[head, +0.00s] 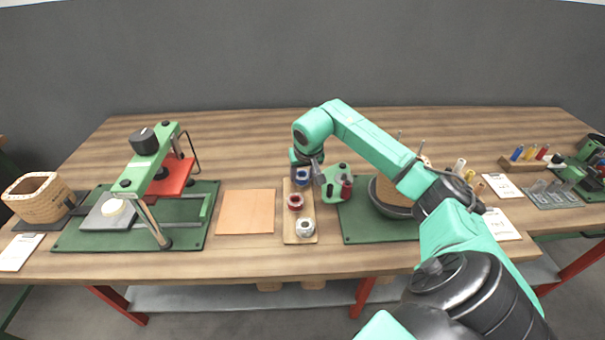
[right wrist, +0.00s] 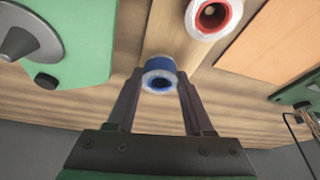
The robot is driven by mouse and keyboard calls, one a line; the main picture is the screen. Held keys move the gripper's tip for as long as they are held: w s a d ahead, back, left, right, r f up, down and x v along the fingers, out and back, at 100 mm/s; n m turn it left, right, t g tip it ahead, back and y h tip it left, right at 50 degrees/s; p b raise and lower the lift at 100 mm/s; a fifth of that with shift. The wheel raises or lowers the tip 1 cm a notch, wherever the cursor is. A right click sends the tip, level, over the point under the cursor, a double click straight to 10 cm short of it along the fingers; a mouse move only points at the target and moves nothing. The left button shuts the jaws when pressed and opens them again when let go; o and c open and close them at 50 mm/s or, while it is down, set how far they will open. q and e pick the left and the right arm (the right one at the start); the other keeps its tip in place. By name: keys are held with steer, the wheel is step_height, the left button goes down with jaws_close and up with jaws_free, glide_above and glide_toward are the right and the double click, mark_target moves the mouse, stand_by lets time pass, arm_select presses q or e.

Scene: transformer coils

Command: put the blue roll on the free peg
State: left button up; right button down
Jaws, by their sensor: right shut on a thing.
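The blue roll (head: 302,179) is at the far end of a narrow wooden board (head: 291,236). In the right wrist view the blue roll (right wrist: 159,77) sits between the two fingertips of my right gripper (right wrist: 158,84), its open bore facing the camera. My right gripper (head: 307,172) points down and is shut on the roll. I cannot tell whether the roll is clear of the board. A free peg is not clear from here. My left gripper is not in view.
A red-cored roll (head: 296,201) and a white roll (head: 305,229) stand on the same board. A flat tan board (head: 246,212) and a green press (head: 146,175) are to the left.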

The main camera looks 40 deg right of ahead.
steer(key=shift+f+b, duration=0.4)
steer(key=shift+f, duration=0.15)
jaws_free()
stand_by(0.6)
step_height(320, 180, up, 3)
steer(key=p, duration=0.2)
steer(key=shift+d+r+p, duration=0.15)
steer(key=shift+r+p, duration=0.05)
steer(key=shift+p, duration=0.2)
steer(key=shift+r+p, duration=0.7)
steer(key=shift+r, duration=0.2)
steer(key=shift+f, duration=0.1)
